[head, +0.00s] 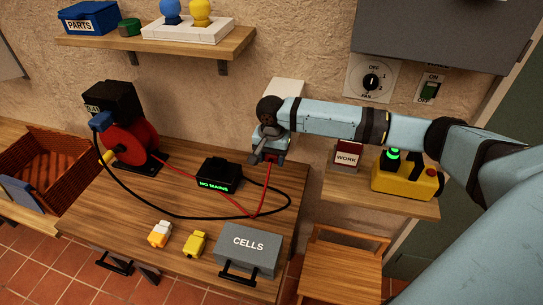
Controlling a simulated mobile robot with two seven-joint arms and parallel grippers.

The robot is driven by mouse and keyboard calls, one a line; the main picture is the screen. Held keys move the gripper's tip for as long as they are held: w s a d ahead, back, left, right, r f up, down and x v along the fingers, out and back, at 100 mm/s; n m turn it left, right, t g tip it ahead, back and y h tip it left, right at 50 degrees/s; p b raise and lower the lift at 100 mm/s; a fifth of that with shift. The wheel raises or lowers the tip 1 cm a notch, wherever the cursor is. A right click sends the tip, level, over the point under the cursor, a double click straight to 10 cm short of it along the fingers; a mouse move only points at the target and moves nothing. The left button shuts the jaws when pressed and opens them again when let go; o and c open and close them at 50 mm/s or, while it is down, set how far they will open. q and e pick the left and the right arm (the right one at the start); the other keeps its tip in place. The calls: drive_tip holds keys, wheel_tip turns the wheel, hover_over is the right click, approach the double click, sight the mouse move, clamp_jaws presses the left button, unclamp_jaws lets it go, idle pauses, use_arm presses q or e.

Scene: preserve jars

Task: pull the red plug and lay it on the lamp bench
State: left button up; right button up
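My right gripper (266,152) reaches in from the right and hangs over the back right of the wooden bench. A small red piece (282,156), apparently the red plug or its socket, shows right at its fingers. The gripper hides most of it, so I cannot tell whether the fingers are closed on it. A red cable (262,208) runs from the red drum (130,141) across the bench and up to this spot. No bench is labelled as the lamp bench; the wooden bench (120,205) carries the drum. My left gripper is out of view.
A black "NO MAINS" box (220,172), a black cable, white-orange and yellow plugs (195,244) and a grey CELLS box (248,252) occupy the bench. A shelf with bulbs (200,12) hangs above. A side shelf holds a yellow box (405,177). The front left bench top is clear.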

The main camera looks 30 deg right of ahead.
drive_tip(key=c, duration=0.4)
drive_tip(key=s+a+p, duration=0.2)
drive_tip(key=shift+a+p, duration=0.15)
drive_tip(key=shift+p, duration=0.15)
drive_tip(key=shift+c, duration=0.2)
idle(0.4)
drive_tip(key=s+a+p, duration=0.2)
drive_tip(key=a+p, duration=0.1)
drive_tip(key=p, duration=0.1)
drive_tip(key=shift+s, duration=0.25)
